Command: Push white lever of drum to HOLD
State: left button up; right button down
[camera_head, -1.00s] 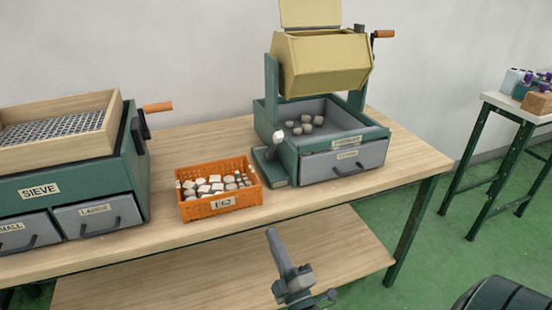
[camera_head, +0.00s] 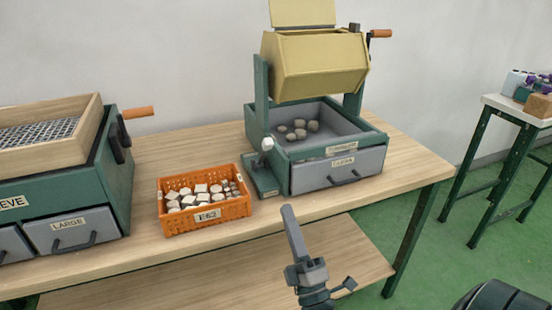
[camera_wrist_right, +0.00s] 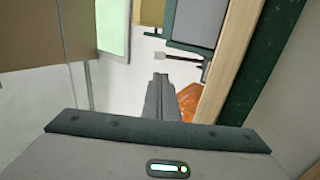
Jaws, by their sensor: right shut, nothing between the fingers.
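The yellow drum (camera_head: 315,68) hangs in a green frame over a grey tray with several stones in it. Its white lever (camera_head: 267,145) stands on a green base plate (camera_head: 266,185) at the frame's left front corner, roughly upright. The lever's white knob also shows in the right wrist view (camera_wrist_right: 160,56), beyond the fingertips. My right gripper (camera_head: 287,209) is shut and empty, in front of the table edge, below and to the right of the lever and apart from it. Its closed fingers show in the right wrist view (camera_wrist_right: 160,78). My left gripper is out of view.
An orange crate (camera_head: 207,213) of stones sits left of the lever plate. A green sieve box (camera_head: 70,190) stands at the far left. A drawer (camera_head: 338,171) fronts the drum's base. A side table (camera_head: 510,105) is at the right. The space before the table is open.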

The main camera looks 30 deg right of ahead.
aim_at(267, 148)
jog(key=shift+d+r, duration=0.1)
jog(key=shift+r, duration=0.05)
dwell(0.3)
